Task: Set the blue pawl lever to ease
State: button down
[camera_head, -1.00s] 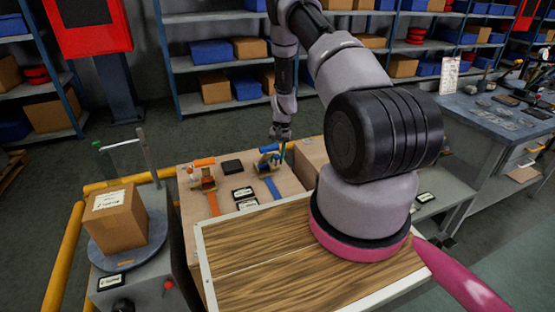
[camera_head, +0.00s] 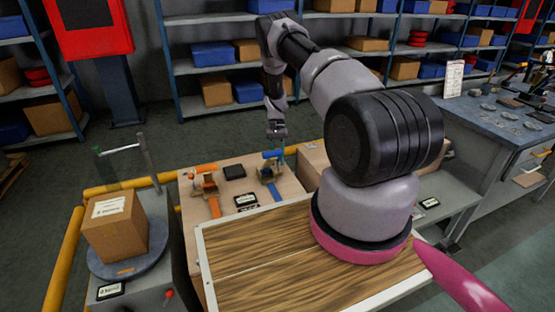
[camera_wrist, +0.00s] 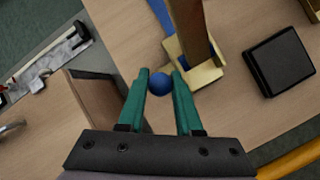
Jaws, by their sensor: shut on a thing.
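The blue-handled ratchet (camera_head: 271,172) stands on the wooden-topped bench, with a blue strap (camera_head: 278,191) running toward the front. My gripper (camera_head: 282,151) reaches down from above at its right side. In the wrist view, my gripper (camera_wrist: 161,76) has its green fingers on either side of a round blue knob (camera_wrist: 159,84), shut on it. I take this knob to be the end of the blue pawl lever. The brass ratchet frame (camera_wrist: 196,70) lies just beyond the right finger. The lever's shaft is mostly hidden, and I cannot read its setting.
An orange-handled ratchet (camera_head: 205,182) stands to the left, with a black box (camera_head: 234,172) between the two. A cardboard carton (camera_head: 117,225) sits on a round platform at left. A brown box (camera_head: 315,158) stands at right.

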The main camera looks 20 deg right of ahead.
jog(key=c, duration=0.6)
grip_release()
jog(key=shift+r, duration=0.1)
jog(key=v, duration=1)
jog(key=shift+w+r, duration=0.2)
jog(key=shift+r, duration=0.05)
